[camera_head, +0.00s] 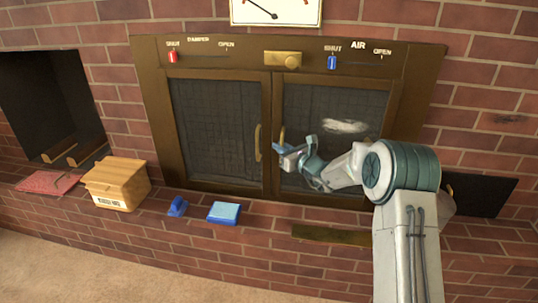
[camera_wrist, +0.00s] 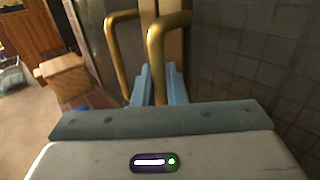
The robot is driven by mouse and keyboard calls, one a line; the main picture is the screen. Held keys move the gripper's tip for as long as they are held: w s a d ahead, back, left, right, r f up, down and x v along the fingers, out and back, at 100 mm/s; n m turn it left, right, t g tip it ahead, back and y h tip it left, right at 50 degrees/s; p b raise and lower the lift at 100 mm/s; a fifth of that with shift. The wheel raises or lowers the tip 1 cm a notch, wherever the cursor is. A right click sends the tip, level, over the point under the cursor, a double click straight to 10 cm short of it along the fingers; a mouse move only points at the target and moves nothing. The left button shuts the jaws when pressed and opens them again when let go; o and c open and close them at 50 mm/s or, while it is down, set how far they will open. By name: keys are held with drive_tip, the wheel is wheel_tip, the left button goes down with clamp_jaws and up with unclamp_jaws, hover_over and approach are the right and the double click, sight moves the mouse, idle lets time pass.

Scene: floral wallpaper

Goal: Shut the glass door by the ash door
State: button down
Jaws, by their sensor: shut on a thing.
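Two glass doors with brass frames sit side by side in the brick wall. The right glass door (camera_head: 330,108) is nearer the dark low ash door or opening (camera_head: 490,194) at the far right. It looks flush or almost flush with the frame; I cannot tell whether a small gap remains. My gripper (camera_head: 281,148) is at its inner edge, shut on its brass handle (camera_wrist: 155,55). The fingers (camera_wrist: 157,78) close around the handle's lower part in the wrist view. The left glass door (camera_head: 220,125) looks shut, its own brass handle (camera_head: 258,143) just left of my gripper.
A red damper slider (camera_head: 172,57), a brass knob (camera_head: 282,60) and a blue air slider (camera_head: 332,62) are above the doors. A wooden box (camera_head: 117,184), a blue brush-like item (camera_head: 178,206) and a blue block (camera_head: 224,213) lie on the brick ledge.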

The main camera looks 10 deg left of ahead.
drive_tip(key=shift+w+d+r, duration=0.15)
drive_tip(key=shift+w+r, duration=0.05)
drive_tip(key=c, duration=1.6)
unclamp_jaws()
drive_tip(key=shift+w, duration=0.1)
drive_tip(key=shift+d, duration=0.1)
drive_tip(key=p+v, duration=0.1)
drive_tip(key=v, duration=0.3)
drive_tip(key=p+v, duration=0.1)
drive_tip(key=v, duration=0.4)
drive_tip(key=p+v, duration=0.1)
drive_tip(key=v, duration=0.3)
drive_tip(key=shift+s+f, duration=0.1)
drive_tip(key=shift+s, duration=0.45)
